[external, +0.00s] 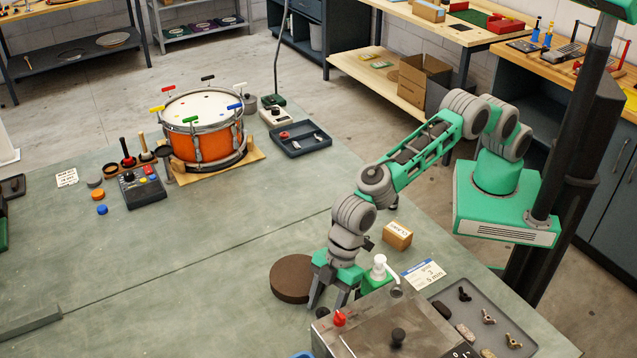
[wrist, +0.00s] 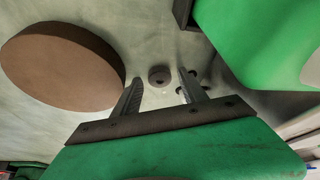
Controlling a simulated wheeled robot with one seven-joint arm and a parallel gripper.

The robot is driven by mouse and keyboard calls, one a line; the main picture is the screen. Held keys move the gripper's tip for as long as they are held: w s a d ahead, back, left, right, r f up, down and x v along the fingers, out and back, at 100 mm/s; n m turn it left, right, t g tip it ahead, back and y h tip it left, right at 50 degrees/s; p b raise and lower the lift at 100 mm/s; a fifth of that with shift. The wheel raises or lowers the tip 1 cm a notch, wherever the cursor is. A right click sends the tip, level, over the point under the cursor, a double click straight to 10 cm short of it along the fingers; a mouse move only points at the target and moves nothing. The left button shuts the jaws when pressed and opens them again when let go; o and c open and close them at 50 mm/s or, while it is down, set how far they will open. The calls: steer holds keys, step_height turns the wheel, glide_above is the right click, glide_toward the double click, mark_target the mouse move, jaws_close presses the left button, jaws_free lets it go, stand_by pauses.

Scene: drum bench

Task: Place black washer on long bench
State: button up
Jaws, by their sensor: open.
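A small dark round washer (wrist: 159,75) with a hole in its middle shows in the wrist view, lying on the green-grey bench top (wrist: 150,30). It is seen between my two fingers, a little beyond their tips, and apart from them. My gripper (wrist: 155,88) is open and empty. In the external view my gripper (external: 327,303) points down low over the near part of the long bench (external: 190,285). The washer cannot be made out there. I cannot tell how high my fingertips are above it.
A thick brown disc (external: 292,279) lies just left of my gripper, also in the wrist view (wrist: 65,65). A green pump bottle (external: 377,275), a metal box (external: 385,330) and a grey tray (external: 480,325) stand to the right. An orange drum (external: 195,147) stands farther back. The bench's left middle is clear.

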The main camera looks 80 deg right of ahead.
steer(key=b+v, duration=0.2)
steer(key=v, duration=1)
steer(key=w+d+r+m+t+h, duration=0.1)
steer(key=w+d+r+m, duration=0.1)
steer(key=d, duration=0.7)
steer(key=w+d+r+m, duration=0.2)
steer(key=w+d+r, duration=0.1)
steer(key=d, duration=0.7)
steer(key=s+d+m+h, duration=0.1)
steer(key=s+d+m, duration=0.2)
steer(key=d, duration=1)
steer(key=s+d+f+m+h, duration=0.1)
steer(key=s+d, duration=0.4)
steer(key=d, duration=0.7)
steer(key=shift+s+d+m, duration=0.35)
steer(key=shift+m, duration=0.55)
steer(key=shift+o, duration=0.8)
steer(key=s+d+f+m+h, duration=0.1)
steer(key=s+d+f+m, duration=0.1)
steer(key=s+d+f, duration=0.2)
steer(key=s+d, duration=0.3)
steer(key=s, duration=0.1)
steer(key=shift+d+f+m, duration=0.25)
steer(key=shift+d+m, duration=0.15)
steer(key=shift+w, duration=0.1)
